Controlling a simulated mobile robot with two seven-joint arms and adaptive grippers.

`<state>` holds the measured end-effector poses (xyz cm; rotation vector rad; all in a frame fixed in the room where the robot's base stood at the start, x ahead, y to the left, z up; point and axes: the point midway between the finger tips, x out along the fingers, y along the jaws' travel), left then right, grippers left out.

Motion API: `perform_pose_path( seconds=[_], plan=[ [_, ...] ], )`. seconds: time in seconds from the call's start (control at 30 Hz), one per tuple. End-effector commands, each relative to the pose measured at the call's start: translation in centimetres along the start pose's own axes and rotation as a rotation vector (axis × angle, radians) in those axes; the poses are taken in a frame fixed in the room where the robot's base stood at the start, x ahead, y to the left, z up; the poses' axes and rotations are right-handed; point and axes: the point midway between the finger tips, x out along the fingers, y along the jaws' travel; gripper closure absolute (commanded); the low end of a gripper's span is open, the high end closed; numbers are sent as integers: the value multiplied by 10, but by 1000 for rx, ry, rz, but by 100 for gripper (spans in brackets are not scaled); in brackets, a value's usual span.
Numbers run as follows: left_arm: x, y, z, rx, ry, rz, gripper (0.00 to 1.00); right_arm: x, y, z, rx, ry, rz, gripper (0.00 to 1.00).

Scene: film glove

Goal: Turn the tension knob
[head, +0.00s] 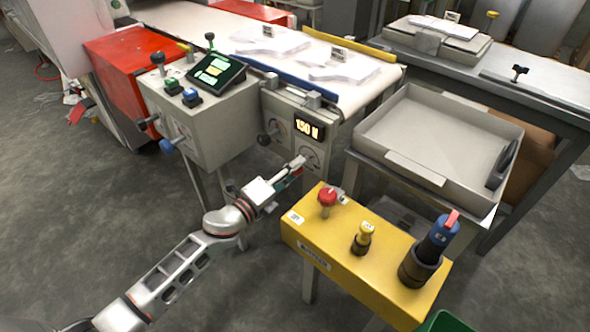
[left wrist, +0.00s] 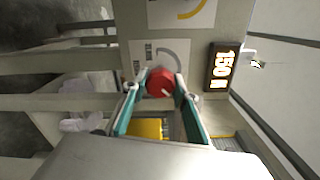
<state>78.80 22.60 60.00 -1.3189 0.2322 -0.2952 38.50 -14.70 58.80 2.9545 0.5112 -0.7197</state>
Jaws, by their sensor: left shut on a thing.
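The red tension knob (left wrist: 160,82) sits on the grey machine panel, below a dial scale, in the left wrist view. My left gripper (left wrist: 157,92) has its two teal fingers on either side of the knob and is shut on it. In the head view my left gripper (head: 296,168) reaches the front of the panel, and its fingers mostly hide the knob. The lit display (head: 308,129) above reads 150 N; it also shows in the left wrist view (left wrist: 220,66). My right gripper is not in view.
A yellow stand (head: 338,246) with a red mushroom button (head: 327,196) and other tools is close to the right of my left gripper. A control box (head: 215,115) with knobs is at the left. A grey tray (head: 437,130) stands at the right.

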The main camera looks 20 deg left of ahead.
Motion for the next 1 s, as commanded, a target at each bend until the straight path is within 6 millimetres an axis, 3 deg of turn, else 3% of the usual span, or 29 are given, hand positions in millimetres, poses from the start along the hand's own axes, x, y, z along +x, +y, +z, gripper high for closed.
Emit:
perform_pose_path(
  seconds=[0.57, 0.6, 0.67, 1.0],
  plan=[
    [0, 1, 0, 39, -1, 2, 93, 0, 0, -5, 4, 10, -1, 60],
    [0, 1, 0, 38, -1, 2, 69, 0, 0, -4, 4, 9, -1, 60],
    [0, 1, 0, 38, -1, 2, 55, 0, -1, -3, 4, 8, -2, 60],
    [-1, 0, 0, 37, 0, 1, 55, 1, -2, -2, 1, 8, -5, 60]
  ],
)
